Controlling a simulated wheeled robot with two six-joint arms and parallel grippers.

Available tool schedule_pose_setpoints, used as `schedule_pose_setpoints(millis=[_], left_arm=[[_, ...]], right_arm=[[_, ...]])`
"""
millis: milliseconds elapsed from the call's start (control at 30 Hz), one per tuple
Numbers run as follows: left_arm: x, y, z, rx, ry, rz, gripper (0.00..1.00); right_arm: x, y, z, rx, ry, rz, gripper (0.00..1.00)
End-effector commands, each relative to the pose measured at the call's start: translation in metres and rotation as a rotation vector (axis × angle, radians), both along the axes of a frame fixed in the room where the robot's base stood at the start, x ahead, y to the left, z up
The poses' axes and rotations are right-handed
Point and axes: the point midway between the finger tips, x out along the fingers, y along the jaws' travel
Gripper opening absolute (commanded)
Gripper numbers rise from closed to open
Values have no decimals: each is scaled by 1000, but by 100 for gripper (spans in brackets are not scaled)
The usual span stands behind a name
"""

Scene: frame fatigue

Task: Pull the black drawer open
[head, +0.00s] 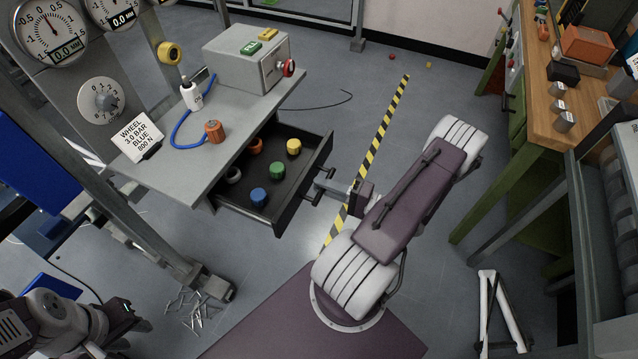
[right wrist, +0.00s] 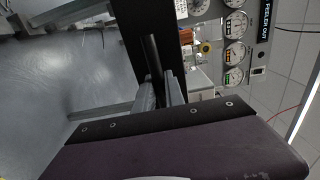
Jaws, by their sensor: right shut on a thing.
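The black drawer (head: 237,214) stands pulled out from under the grey bench top in the head view. Several coloured knobs lie in it, among them a blue one (head: 260,197), a green one (head: 277,169) and a yellow one (head: 294,146). My right gripper (head: 322,187) is at the drawer's front, shut on its handle (head: 310,197). In the right wrist view the two fingers (right wrist: 160,92) close around a dark bar in front of the black drawer front (right wrist: 150,30). My left gripper (head: 128,318) is at the lower left, far from the drawer; its jaws are unclear.
The grey bench top (head: 170,175) carries a control box (head: 245,60), a white bottle (head: 191,95), an orange knob (head: 214,131) and a sign (head: 136,136). A wooden workbench (head: 540,100) stands at the right. Floor with a yellow-black stripe (head: 385,120) lies open beyond the drawer.

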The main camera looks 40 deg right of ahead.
Motion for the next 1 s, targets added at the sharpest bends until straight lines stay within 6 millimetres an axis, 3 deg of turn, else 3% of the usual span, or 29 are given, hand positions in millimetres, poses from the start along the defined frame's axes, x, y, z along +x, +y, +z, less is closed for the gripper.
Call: schedule_pose_setpoints(millis=[233, 267, 333, 667, 1000], left_arm=[[0, 0, 0, 0, 0, 0, 36], [0, 0, 0, 0, 0, 0, 36], [0, 0, 0, 0, 0, 0, 36], [0, 0, 0, 0, 0, 0, 36], [0, 0, -3, 0, 0, 0, 36]], right_arm=[[0, 1, -1, 0, 2, 4, 0], [0, 1, -1, 0, 2, 4, 17], [0, 1, -1, 0, 2, 3, 36], [-2, -1, 0, 0, 1, 0, 36], [-64, -27, -1, -3, 1, -3, 36]])
